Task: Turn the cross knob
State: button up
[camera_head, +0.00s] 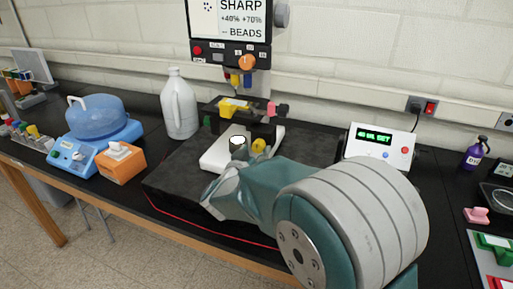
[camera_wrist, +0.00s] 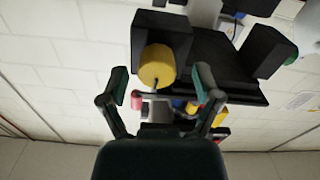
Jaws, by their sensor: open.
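A yellow round knob (camera_wrist: 157,65) sits on a dark block of the black frame (camera_wrist: 215,60) in the wrist view. A yellow round part (camera_head: 258,146) shows on the frame in the camera_head view, just beyond my arm. A pink knob (camera_head: 278,109) stands at the frame's upper right. No cross shape is clear, so I cannot tell which knob is the cross knob. My gripper (camera_wrist: 161,82) is open, its two fingers either side of the yellow knob's lower edge in the picture. I see no clear contact. In the camera_head view my arm hides most of the gripper.
The frame stands on a white base (camera_head: 220,154) on a black mat. A white jug (camera_head: 179,105) is to its left, with an orange box (camera_head: 121,161) farther left. A display unit (camera_head: 378,145) is at right. A panel with an orange knob (camera_head: 246,62) hangs above.

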jog(key=shift+w+d, duration=0.25)
jog(key=shift+w, duration=0.3)
jog(key=shift+c, duration=0.2)
grip_shut()
jog(key=c, duration=1.1)
grip_release()
jog(key=c, duration=1.1)
grip_release()
jog(key=shift+m, duration=0.3)
jog(key=c, duration=1.1)
grip_release()
jog(key=m, duration=0.4)
jog(key=shift+m, duration=0.3)
jog(key=c, duration=1.1)
grip_release()
jog(key=m, duration=0.4)
jog(key=c, duration=1.1)
grip_release()
jog(key=shift+m, duration=0.4)
